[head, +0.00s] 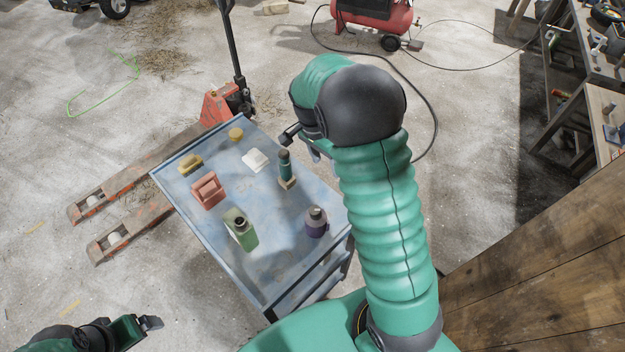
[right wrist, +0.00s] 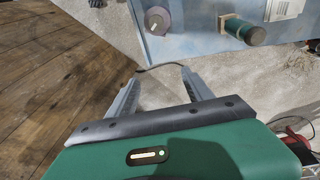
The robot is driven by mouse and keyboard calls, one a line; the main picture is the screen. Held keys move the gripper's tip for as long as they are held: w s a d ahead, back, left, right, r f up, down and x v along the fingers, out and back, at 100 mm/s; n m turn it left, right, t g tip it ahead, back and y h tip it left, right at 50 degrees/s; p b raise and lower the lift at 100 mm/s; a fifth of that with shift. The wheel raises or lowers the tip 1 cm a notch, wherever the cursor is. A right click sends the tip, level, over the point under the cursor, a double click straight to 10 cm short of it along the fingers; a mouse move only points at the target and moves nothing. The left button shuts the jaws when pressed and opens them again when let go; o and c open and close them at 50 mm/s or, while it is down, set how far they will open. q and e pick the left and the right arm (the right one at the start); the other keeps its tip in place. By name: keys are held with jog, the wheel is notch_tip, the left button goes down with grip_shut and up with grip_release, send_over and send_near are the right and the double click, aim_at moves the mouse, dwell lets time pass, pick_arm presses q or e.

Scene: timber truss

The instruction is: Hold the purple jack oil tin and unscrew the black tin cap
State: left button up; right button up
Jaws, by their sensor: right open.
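The purple jack oil tin (head: 316,228) stands upright near the right edge of the blue cart top, its black cap (head: 316,212) on top. In the right wrist view the tin (right wrist: 152,28) is seen from above, near the cart's edge, beyond my fingers. My right gripper (head: 303,146) is open and empty, partly hidden by its own arm, beyond the cart's right edge and apart from the tin. It also shows in the right wrist view (right wrist: 160,78). My left gripper (head: 150,323) is at the lower left, off the cart; its jaw opening is unclear.
A pallet jack (head: 150,190) stands behind. Timber (head: 550,270) lies at right.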

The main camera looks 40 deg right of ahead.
jog(key=a+m+y, duration=0.2)
jog(key=a, duration=0.3)
jog(key=p, duration=0.4)
send_near(315, 209)
jog(key=f, duration=0.5)
jog(key=s+f, duration=0.1)
jog(key=f, duration=0.2)
pick_arm(q)
jog(key=r, duration=0.1)
jog(key=a+r, duration=0.1)
jog(key=r, duration=0.1)
jog(key=shift+r, duration=0.1)
pick_arm(e)
jog(key=shift+a+f, duration=0.2)
jog(key=shift+f, duration=0.15)
jog(key=shift+d, duration=0.15)
grip_shut()
pick_arm(q)
jog(key=shift+d, duration=0.2)
pick_arm(e)
grip_release()
